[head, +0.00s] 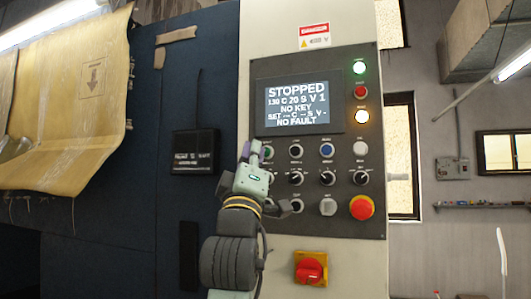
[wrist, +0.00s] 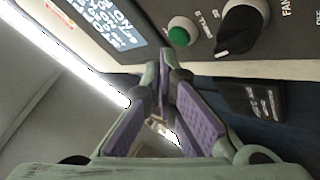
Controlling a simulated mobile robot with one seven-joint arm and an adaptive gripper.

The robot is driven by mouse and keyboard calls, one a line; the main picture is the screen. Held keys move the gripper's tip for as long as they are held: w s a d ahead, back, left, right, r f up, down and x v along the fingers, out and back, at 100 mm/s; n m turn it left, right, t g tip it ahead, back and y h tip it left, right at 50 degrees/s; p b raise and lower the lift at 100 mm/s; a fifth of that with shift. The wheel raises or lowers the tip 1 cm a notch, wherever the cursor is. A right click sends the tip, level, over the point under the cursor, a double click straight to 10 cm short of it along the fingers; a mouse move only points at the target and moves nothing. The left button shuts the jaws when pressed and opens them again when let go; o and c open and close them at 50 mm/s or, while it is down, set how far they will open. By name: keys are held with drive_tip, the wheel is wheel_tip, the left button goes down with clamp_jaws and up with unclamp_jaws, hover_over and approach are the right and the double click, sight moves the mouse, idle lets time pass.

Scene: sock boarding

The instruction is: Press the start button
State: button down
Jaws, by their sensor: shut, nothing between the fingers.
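The control panel (head: 372,130) stands in front of me with a lit screen (head: 298,105) that reads STOPPED, NO KEY and NO FAULT. A green push button (head: 267,152), likely the start button, sits below the screen at the panel's left; its label is too small to read. It also shows in the wrist view (wrist: 180,35), near the top. My gripper (head: 249,151) is shut and empty, with its tips just left of the green button in the head view. In the wrist view the fingertips (wrist: 166,72) lie below the button, apart from it in the picture.
Several dark knobs (head: 327,178) and a blue button (head: 327,150) lie to the right. A red emergency stop (head: 361,207) is at lower right, and a red-yellow switch (head: 310,271) is below. A black box (head: 195,152) is left of my gripper.

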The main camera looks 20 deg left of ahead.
drive_tip(key=shift+w, duration=0.15)
idle(0.4)
drive_tip(key=shift+w, duration=0.25)
drive_tip(key=shift+w, duration=0.5)
idle(0.6)
drive_tip(key=shift+s, duration=0.9)
drive_tip(key=s+b, duration=0.1)
drive_tip(key=s, duration=0.4)
idle(0.4)
drive_tip(key=shift+f, duration=0.1)
idle(0.6)
